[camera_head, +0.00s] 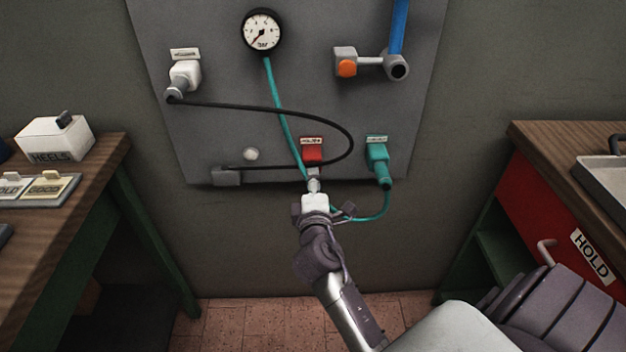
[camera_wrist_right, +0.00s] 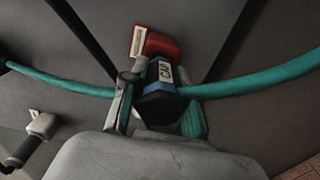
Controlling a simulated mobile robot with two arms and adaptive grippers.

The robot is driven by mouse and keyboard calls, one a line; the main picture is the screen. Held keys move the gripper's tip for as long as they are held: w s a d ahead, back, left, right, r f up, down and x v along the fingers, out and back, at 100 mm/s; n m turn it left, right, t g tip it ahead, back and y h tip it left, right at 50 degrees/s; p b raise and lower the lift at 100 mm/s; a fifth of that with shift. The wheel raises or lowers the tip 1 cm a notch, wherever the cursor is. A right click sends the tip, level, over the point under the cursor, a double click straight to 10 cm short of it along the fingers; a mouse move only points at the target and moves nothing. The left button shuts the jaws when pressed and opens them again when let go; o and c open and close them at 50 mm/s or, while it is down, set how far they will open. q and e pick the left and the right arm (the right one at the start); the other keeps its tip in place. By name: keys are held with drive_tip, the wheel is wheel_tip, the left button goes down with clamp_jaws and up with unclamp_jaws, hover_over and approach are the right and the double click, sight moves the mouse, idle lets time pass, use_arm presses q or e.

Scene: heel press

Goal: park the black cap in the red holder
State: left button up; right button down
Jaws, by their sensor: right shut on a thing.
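The red holder (camera_head: 313,152) sits low on the grey wall panel, left of a teal fitting. My right gripper (camera_head: 314,186) is just below it. In the right wrist view, my right gripper (camera_wrist_right: 158,112) is shut on the black cap (camera_wrist_right: 160,108), which has a blue band and a "CAP" label. The cap lines up with the red holder (camera_wrist_right: 162,44) just beyond it. I cannot tell whether the cap is seated in the holder or only close to it. The gripper hides most of the cap in the head view. My left gripper is not in view.
A teal hose (camera_head: 281,118) runs from the gauge (camera_head: 262,32) down past the holder, behind my right gripper. A black cable (camera_head: 300,110) loops across the panel around the holder. The teal fitting (camera_head: 377,152) is close on the right. Benches stand at both sides.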

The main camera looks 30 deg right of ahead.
drive_tip(key=shift+w+d, duration=0.35)
drive_tip(key=shift+w, duration=0.25)
idle(0.7)
